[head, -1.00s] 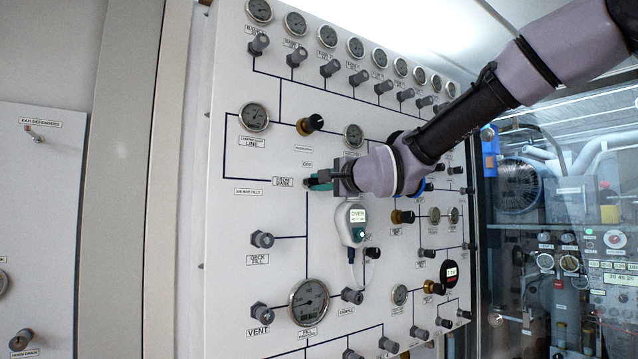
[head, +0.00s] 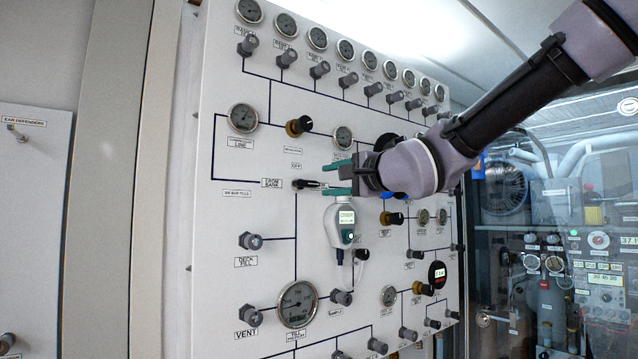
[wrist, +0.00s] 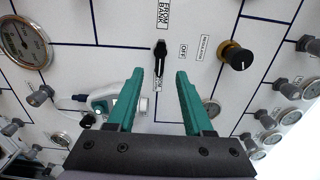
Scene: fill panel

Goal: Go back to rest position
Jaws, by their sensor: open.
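My gripper (head: 338,180) is in front of the white fill panel (head: 225,220), with its teal fingers apart and nothing between them. In the wrist view the open fingers (wrist: 158,90) point toward a black lever (wrist: 160,55) between the FROM BANK and OFF labels. The lever also shows in the head view (head: 306,184), just left of the fingertips, with a small gap between them. My arm reaches in from the upper right and hides part of the panel.
A white handheld analyser (head: 340,225) with a lit screen hangs on the panel just below my gripper. A black-and-brass knob (head: 299,126) and several gauges and grey knobs are around. A glass partition (head: 550,220) stands at the right.

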